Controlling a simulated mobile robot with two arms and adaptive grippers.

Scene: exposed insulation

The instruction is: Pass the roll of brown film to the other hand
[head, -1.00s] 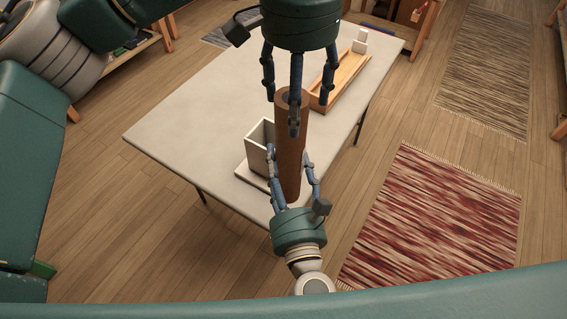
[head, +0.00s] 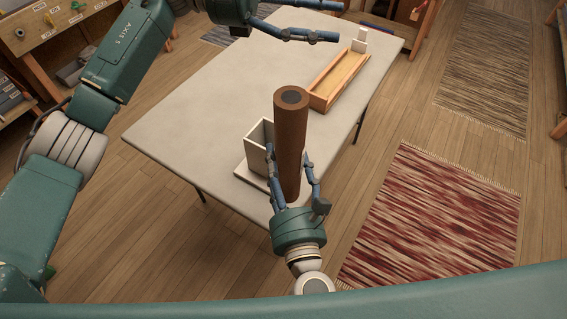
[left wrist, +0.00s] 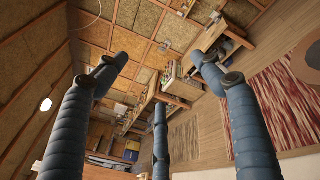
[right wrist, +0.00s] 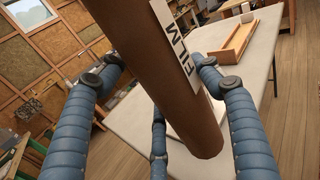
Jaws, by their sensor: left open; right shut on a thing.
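The roll of brown film (head: 291,130) stands nearly upright in the head view, held at its lower part by my right gripper (head: 292,178). The right wrist view shows the roll (right wrist: 150,60) between the blue fingers (right wrist: 160,85), with a white label reading FILM. My left gripper (head: 305,22) is open and empty, up and to the left of the roll's top end and apart from it. In the left wrist view its fingers (left wrist: 160,75) are spread with nothing between them.
A pale table (head: 195,125) lies beneath. On it are a white open box (head: 258,135) on a base, beside the roll, and a wooden tray (head: 338,80) farther back. A red striped rug (head: 435,215) lies on the floor at right. The table's left part is clear.

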